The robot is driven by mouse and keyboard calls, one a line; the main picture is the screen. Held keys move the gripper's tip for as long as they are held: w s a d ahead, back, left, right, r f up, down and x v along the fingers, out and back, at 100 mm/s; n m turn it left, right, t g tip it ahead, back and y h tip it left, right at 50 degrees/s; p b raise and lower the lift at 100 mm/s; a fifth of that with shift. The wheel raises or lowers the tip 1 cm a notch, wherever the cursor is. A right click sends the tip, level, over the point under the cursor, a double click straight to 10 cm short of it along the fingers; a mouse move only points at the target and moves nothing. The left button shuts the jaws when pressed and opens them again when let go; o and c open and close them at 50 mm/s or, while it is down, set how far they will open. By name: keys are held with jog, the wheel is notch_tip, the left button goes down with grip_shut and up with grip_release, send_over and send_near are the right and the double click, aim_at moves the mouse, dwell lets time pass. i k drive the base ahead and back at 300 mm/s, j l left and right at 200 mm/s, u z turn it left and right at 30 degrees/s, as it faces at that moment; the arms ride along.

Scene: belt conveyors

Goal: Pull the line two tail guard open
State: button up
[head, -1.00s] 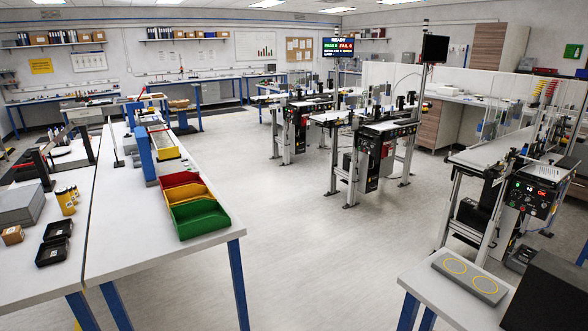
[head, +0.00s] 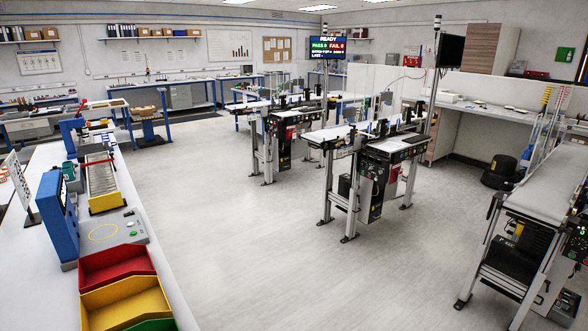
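Three belt conveyors stand on metal legs. One is in the middle (head: 376,172), one is behind it to the left (head: 280,138), and one is at the right edge (head: 548,188). No line number is readable, so I cannot tell which is line two. Dark fittings sit along the tops of the middle and rear conveyors. The tail guard is too small or hidden to pick out, and I cannot tell whether it is open. My gripper is not in view.
A white bench (head: 152,273) on the left holds red (head: 115,268), yellow (head: 128,302) and green bins and a blue-framed device (head: 55,217). A black round stool or bin (head: 499,172) stands by the right conveyor. Grey floor (head: 260,240) lies clear between.

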aim_at(333, 145)
jog(key=i+l+z, duration=0.2)
jog(key=i+z, duration=0.2)
jog(key=i, duration=0.75)
jog(key=i+j+z, duration=0.2)
jog(key=i+z, duration=0.2)
jog(key=i, duration=0.7)
jog(key=i+l+u, duration=0.85)
jog(key=i, duration=0.2)
jog(key=i+l+u, duration=0.45)
jog(key=l, duration=0.25)
